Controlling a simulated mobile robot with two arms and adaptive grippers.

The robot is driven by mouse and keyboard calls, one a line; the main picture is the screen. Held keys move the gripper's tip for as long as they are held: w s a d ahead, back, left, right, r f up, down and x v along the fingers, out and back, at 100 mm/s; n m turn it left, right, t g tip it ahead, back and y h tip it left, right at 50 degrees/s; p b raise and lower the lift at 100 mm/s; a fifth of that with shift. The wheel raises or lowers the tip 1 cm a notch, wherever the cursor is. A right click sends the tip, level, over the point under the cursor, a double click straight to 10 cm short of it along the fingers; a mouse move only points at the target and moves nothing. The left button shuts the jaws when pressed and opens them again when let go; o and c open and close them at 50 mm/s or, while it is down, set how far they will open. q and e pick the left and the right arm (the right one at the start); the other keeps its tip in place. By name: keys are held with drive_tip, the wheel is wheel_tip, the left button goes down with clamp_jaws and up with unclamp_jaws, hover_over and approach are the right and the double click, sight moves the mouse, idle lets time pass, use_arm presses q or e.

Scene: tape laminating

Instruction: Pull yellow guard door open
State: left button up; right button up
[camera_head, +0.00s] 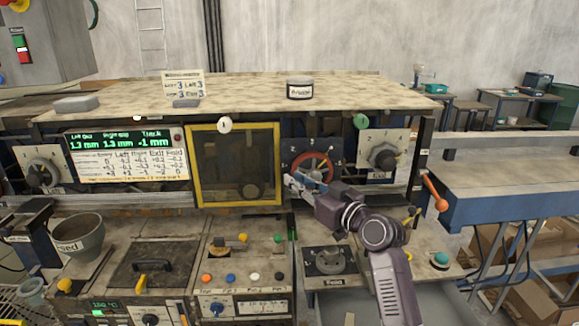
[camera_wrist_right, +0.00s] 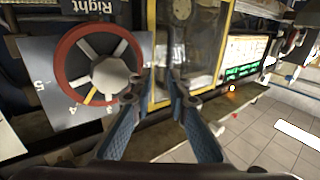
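The yellow guard door (camera_head: 281,160) is a yellow frame around a dark see-through pane. It sits upright in the middle of the machine front and looks closed. In the right wrist view its yellow frame (camera_wrist_right: 151,40) runs down just beyond the fingers. My right gripper (camera_head: 288,179) is at the door's right edge, in front of the red-rimmed dial. In the wrist view the right gripper's fingertips (camera_wrist_right: 162,78) have a narrow gap between them, with nothing clearly held. I cannot tell whether they touch the frame. My left gripper is not in view.
The red-rimmed dial (camera_head: 313,166) is close beside my right gripper; it also shows in the wrist view (camera_wrist_right: 98,65). A display panel (camera_head: 126,155) stands left of the door. A control panel with buttons (camera_head: 240,279) lies below. An orange-ended lever (camera_head: 435,192) sticks out at right.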

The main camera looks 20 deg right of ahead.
sight(273, 169)
drive_tip(key=x, duration=0.3)
drive_tip(key=a+b+x, duration=0.1)
drive_tip(key=x, duration=0.3)
drive_tip(key=shift+s, duration=0.25)
drive_tip(key=shift+w+a+r, duration=0.15)
drive_tip(key=shift+a+r, duration=0.05)
drive_tip(key=shift+r, duration=0.05)
drive_tip(key=shift+a, duration=0.1)
drive_tip(key=shift+c, duration=1.6)
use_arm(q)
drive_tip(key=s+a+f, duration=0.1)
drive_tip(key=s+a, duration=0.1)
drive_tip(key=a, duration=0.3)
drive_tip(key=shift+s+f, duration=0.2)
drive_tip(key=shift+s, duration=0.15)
use_arm(e)
clamp_jaws()
